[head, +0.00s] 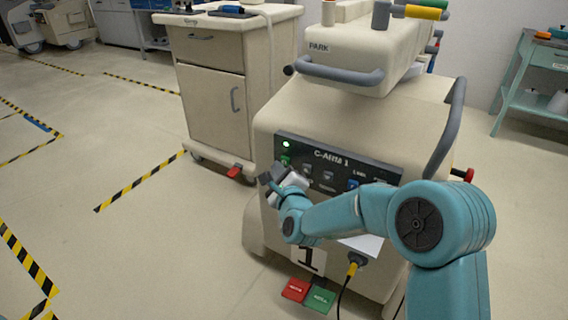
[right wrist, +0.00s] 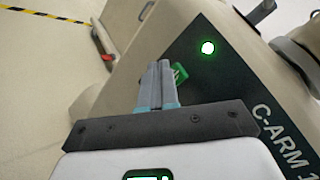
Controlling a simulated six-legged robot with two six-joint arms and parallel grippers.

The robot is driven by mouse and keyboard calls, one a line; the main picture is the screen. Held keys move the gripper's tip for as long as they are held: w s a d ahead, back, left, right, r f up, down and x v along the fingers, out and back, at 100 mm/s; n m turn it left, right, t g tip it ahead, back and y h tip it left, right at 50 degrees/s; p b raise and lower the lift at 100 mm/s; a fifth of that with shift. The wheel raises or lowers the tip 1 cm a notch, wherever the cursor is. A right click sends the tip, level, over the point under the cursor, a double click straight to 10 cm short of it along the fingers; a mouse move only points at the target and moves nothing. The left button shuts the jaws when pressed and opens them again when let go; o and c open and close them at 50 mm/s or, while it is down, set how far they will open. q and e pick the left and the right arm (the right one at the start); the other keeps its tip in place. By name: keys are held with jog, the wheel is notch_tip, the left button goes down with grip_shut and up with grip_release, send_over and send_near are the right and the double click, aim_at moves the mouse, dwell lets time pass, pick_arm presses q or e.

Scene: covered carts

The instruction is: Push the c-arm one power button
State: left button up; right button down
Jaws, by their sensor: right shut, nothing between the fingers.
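The C-arm 1 (head: 360,125) is a cream cart with a dark control panel (head: 318,160) lettered "C-ARM 1"; the panel also shows in the right wrist view (right wrist: 245,95). A green lamp (head: 286,144) glows at the panel's upper left, and it is bright in the right wrist view (right wrist: 208,48). Below it is a green button (head: 285,160), partly hidden behind the fingers in the right wrist view (right wrist: 180,72). My right gripper (head: 266,178) is shut and empty, its fingertips (right wrist: 160,66) beside the green button. I cannot tell whether they touch it. My left gripper is not in view.
A cream cabinet cart (head: 210,95) stands behind on the left. A grey handle (head: 340,75) juts out above the panel. Red (head: 296,290) and green (head: 319,299) pedals and a black cable are low in front. A teal table (head: 535,75) is at right. Floor at left is open.

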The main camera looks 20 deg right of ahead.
jog(key=s+a+b, duration=0.2)
jog(key=s+a, duration=0.1)
jog(key=a, duration=0.1)
jog(key=shift+s+a, duration=0.35)
jog(key=shift+a, duration=0.05)
jog(key=shift+d, duration=0.1)
